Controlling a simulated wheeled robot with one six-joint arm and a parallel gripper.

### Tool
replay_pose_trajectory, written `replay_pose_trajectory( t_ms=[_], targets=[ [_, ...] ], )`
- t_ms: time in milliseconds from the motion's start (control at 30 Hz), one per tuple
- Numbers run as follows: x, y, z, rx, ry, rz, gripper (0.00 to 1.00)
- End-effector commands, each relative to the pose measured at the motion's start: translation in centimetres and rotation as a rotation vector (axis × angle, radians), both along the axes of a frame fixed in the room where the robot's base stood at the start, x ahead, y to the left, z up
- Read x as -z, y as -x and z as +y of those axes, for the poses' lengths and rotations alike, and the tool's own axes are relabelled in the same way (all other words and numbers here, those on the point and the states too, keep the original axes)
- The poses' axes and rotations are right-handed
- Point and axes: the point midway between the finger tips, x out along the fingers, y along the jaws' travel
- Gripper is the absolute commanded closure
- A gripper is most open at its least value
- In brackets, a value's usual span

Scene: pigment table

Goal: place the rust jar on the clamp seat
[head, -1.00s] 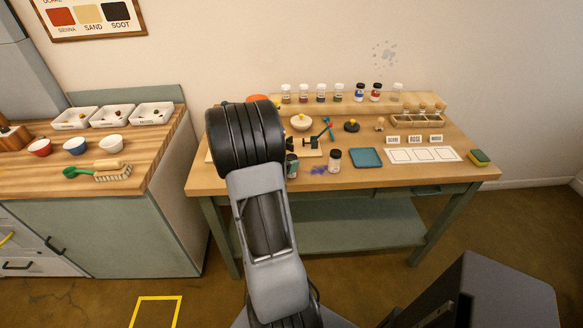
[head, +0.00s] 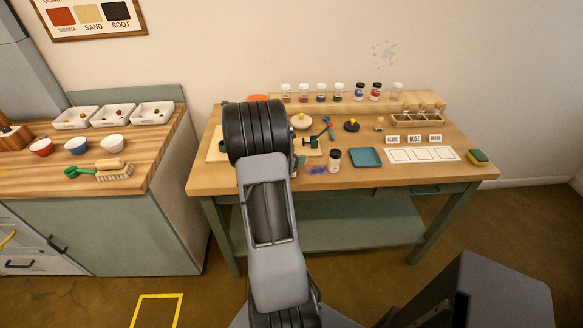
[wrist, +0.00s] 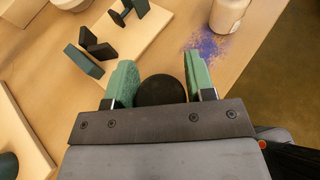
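In the wrist view, my gripper (wrist: 162,78) has its two green pads against opposite sides of a round black lid (wrist: 162,92). I take it for the lid of the rust jar; its body and colour are hidden below. The dark green clamp (wrist: 92,50) lies ahead and to the left of my gripper in that view, apart from it, on a pale wooden board (wrist: 118,42). In the head view the clamp (head: 311,142) shows just right of my arm. My arm hides most of my gripper and the held jar there.
Another black-lidded jar (head: 333,161) stands near the front, beside spilled purple powder (head: 320,170); it shows in the wrist view (wrist: 229,14). A blue tray (head: 366,157) lies to its right. A bowl (head: 301,121) and several jars (head: 321,92) stand farther back.

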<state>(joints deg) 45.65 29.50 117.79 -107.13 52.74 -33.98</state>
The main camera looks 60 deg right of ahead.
Motion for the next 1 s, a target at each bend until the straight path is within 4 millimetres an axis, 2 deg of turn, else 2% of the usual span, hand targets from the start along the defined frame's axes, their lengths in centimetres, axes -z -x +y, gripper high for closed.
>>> replay_pose_trajectory(
  t_ms=[33,400,733,900,1000],
  targets=[
    [0.0,0.0,0.0,0.0,0.0,0.0,0.55],
    [0.0,0.0,0.0,0.0,0.001,0.0,0.88],
    [-0.9,0.0,0.0,0.0,0.002,-0.002,0.88],
    [-3.6,0.0,0.1,0.0,0.005,-0.006,0.88],
    [-5.7,0.5,2.0,-0.003,0.005,-0.005,0.88]
  ],
)
